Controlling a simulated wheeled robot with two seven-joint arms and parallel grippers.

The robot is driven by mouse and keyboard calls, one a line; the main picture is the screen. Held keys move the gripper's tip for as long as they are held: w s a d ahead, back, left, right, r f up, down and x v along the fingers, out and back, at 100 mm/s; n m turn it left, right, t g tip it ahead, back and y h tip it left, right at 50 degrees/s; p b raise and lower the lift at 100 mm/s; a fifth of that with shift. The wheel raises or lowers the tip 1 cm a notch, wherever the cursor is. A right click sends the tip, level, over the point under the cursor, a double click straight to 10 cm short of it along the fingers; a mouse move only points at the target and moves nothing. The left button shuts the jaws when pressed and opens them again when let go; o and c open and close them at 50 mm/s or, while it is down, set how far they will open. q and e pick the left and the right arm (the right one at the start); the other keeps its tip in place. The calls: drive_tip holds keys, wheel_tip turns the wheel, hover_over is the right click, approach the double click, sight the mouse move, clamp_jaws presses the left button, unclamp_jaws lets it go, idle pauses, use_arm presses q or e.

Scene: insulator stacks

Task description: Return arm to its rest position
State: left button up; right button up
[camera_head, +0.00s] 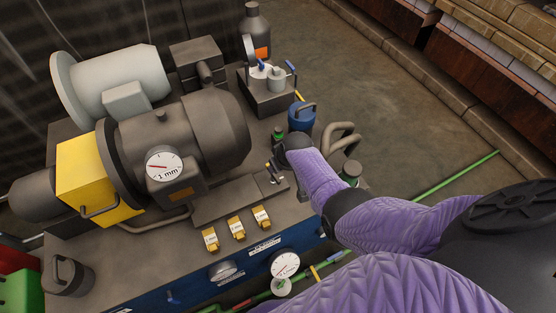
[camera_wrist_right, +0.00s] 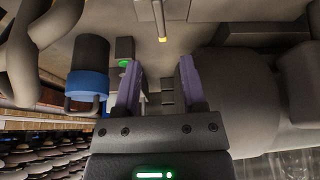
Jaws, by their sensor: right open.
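My right arm (camera_head: 318,178), in a purple quilted sleeve, reaches in from the right over the machine bench. Its wrist end is beside the dark motor, near the bench's right edge; the fingers cannot be made out clearly in the head view. In the right wrist view, my right gripper (camera_wrist_right: 160,88) has two purple fingers standing apart with nothing held between them. A grey bench surface lies beyond the fingers. My left gripper is not in view.
The dark motor (camera_head: 218,130) with a gauge fills the bench's middle. A blue container (camera_head: 301,117) stands near the wrist; it also shows in the right wrist view (camera_wrist_right: 87,83). Yellow-tagged parts (camera_head: 237,228) line the bench front. Open floor (camera_head: 400,130) lies right of the bench.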

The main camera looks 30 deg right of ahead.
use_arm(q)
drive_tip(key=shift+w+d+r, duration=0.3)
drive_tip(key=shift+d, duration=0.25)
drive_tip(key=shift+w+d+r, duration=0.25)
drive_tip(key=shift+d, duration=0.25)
use_arm(e)
drive_tip(key=shift+s+r, duration=0.25)
drive_tip(key=shift+r, duration=0.3)
drive_tip(key=s+a+f+n+g, duration=0.1)
drive_tip(key=s+f, duration=0.6)
drive_tip(key=s, duration=0.4)
drive_tip(key=s+f+g, duration=0.2)
drive_tip(key=s+f, duration=0.4)
drive_tip(key=s, duration=0.4)
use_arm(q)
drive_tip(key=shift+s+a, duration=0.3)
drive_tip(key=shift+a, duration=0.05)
use_arm(e)
drive_tip(key=s+a+f, duration=0.1)
drive_tip(key=s, duration=0.9)
drive_tip(key=s+a+f+n+g, duration=0.1)
drive_tip(key=s+f, duration=0.1)
drive_tip(key=s, duration=0.8)
drive_tip(key=shift+s+a+f, duration=0.15)
drive_tip(key=shift+s+a, duration=0.1)
drive_tip(key=shift+a, duration=0.1)
